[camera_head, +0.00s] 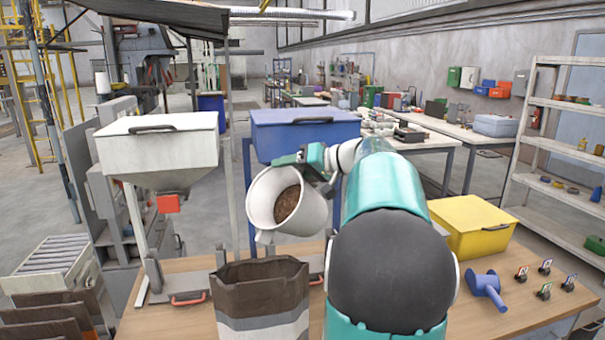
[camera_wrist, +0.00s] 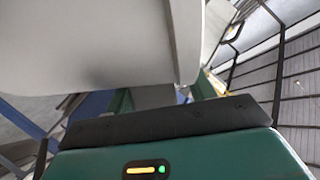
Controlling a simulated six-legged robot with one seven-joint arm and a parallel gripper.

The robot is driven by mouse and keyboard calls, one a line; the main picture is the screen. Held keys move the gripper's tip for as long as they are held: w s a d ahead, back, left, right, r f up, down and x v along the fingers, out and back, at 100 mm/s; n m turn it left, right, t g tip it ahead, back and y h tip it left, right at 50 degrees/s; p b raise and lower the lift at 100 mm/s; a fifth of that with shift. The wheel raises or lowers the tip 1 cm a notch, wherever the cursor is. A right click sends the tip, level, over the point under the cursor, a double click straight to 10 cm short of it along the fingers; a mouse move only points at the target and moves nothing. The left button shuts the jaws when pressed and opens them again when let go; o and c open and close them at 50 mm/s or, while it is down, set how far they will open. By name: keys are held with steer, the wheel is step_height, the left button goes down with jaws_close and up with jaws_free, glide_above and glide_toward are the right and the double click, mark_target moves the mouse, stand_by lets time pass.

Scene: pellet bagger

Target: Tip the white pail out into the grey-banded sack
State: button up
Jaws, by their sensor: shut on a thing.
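The white pail (camera_head: 268,215) is held up in the air and tilted, with brown pellets showing inside its mouth. My gripper (camera_head: 318,165) is shut on the pail at its upper right side. In the wrist view the pail's pale wall (camera_wrist: 90,45) fills the upper left, close against my gripper (camera_wrist: 165,115). The grey-banded sack (camera_head: 262,300) stands on the table below, brown with grey and white bands and a dark open top. The pail is above the sack's back edge, apart from it. The sack's inside bottom is hidden.
A white hopper (camera_head: 158,150) and a blue hopper (camera_head: 305,132) stand behind the wooden table (camera_head: 510,312). A yellow box (camera_head: 470,226), a blue scoop (camera_head: 486,288) and several small tagged items are at the right. Red-handled clamps (camera_head: 188,298) lie beside the sack.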

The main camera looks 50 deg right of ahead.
steer(key=a+f+n+h, duration=0.1)
steer(key=a+n, duration=0.1)
steer(key=a, duration=0.2)
steer(key=a+f+n+h, duration=0.1)
steer(key=a+n+h, duration=0.1)
steer(key=a, duration=0.1)
steer(key=a+f+n+h, duration=0.1)
steer(key=a+n, duration=0.1)
steer(key=a, duration=0.2)
steer(key=shift+w+a+n+h, duration=0.1)
steer(key=shift+a+n+h, duration=0.2)
steer(key=shift+a+h, duration=0.1)
steer(key=shift+a+f+n, duration=0.25)
steer(key=shift+a+n, duration=0.05)
steer(key=shift+a, duration=0.15)
steer(key=shift+d, duration=0.1)
